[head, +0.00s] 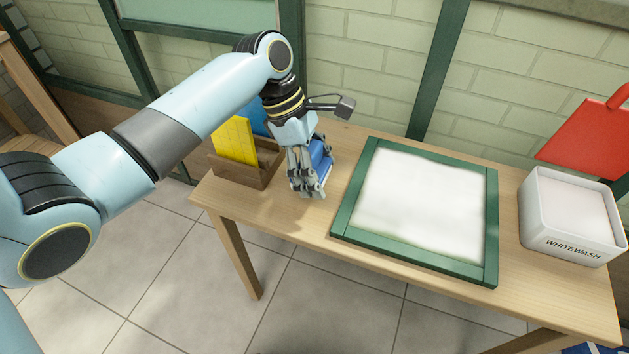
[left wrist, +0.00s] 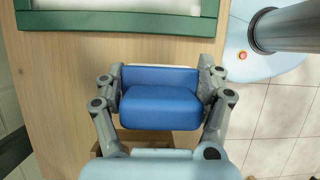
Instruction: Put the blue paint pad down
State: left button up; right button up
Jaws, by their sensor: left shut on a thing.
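The blue paint pad (head: 320,154) is between the fingers of my left gripper (head: 308,190), which is shut on it. In the left wrist view, the pad (left wrist: 160,104) sits between the two fingers of my left gripper (left wrist: 161,95). The gripper is over the wooden table, between the wooden holder and the green-framed white panel. I cannot tell whether the pad touches the table. My right gripper is not in view.
A wooden holder (head: 236,171) with a yellow piece (head: 236,140) and a blue piece (head: 254,114) stands left of the gripper. The green-framed white panel (head: 483,270) lies to the right. A whitewash tub (head: 548,246) and red item (head: 585,137) are at far right.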

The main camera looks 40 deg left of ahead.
pick_arm(q)
jog(key=shift+s+a+f, duration=0.1)
jog(key=shift+a+f, duration=0.2)
jog(key=shift+f, duration=0.2)
notch_tip(320, 180, down, 4)
jog(key=shift+r+b, duration=0.2)
jog(key=shift+b, duration=0.75)
jog(key=shift+r, duration=0.1)
jog(key=o, duration=1.6)
